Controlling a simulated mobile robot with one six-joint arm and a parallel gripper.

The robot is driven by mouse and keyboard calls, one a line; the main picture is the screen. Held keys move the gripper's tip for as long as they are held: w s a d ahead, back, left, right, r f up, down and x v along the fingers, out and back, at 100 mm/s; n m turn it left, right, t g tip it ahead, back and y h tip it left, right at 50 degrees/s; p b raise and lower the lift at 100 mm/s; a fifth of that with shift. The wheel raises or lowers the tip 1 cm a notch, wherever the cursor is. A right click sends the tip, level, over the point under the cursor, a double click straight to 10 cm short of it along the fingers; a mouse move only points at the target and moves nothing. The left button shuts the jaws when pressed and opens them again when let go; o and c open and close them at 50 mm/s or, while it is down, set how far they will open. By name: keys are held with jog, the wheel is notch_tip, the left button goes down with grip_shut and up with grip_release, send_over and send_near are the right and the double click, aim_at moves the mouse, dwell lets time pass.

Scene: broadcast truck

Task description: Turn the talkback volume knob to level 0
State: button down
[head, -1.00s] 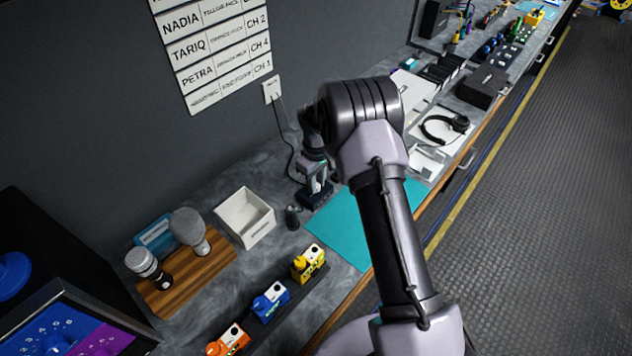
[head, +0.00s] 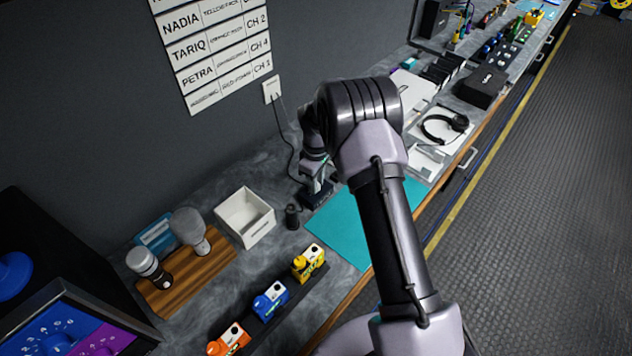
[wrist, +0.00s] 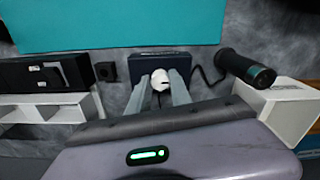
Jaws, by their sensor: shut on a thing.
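The talkback unit is a small dark navy box (wrist: 146,64) beside the teal mat; it also shows in the head view (head: 317,197), mostly behind my gripper. A small white knob (wrist: 161,80) is on it, seen between my two fingers in the wrist view. My gripper (wrist: 161,84) is shut on the knob, a finger on each side. In the head view my gripper (head: 317,180) reaches down at the box, partly hidden by my wrist. Level marks around the knob cannot be read.
A teal mat (head: 340,226) lies beside the box. A dark cylinder (head: 292,217) with a cable and a white bin (head: 246,219) stand to the left. A headset (head: 443,128) lies on a white tray to the right. The wall is close behind.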

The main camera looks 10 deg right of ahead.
jog(key=c, duration=1.2)
grip_release()
jog(key=shift+o, duration=0.2)
notch_tip(320, 180, up, 18)
jog(key=p, duration=0.3)
jog(key=shift+f, duration=0.25)
jog(key=s+a+r+m+t+y+b, duration=0.1)
jog(key=s+r+m+t+b, duration=0.15)
jog(key=s+r+b, duration=0.4)
jog(key=s+a+r+m+t+b, duration=0.1)
jog(key=s+r+m+b, duration=0.25)
jog(key=s, duration=0.55)
jog(key=s+f+m+t+b, duration=0.1)
jog(key=s+f+m+b, duration=0.1)
jog(key=s, duration=0.7)
jog(key=s+a+f+m+t+y+b, duration=0.1)
jog(key=s+f+m+b, duration=0.2)
jog(key=s, duration=0.6)
jog(key=f+m, duration=0.1)
jog(key=m, duration=0.1)
jog(key=shift+a+m, duration=0.25)
jog(key=shift+m, duration=0.15)
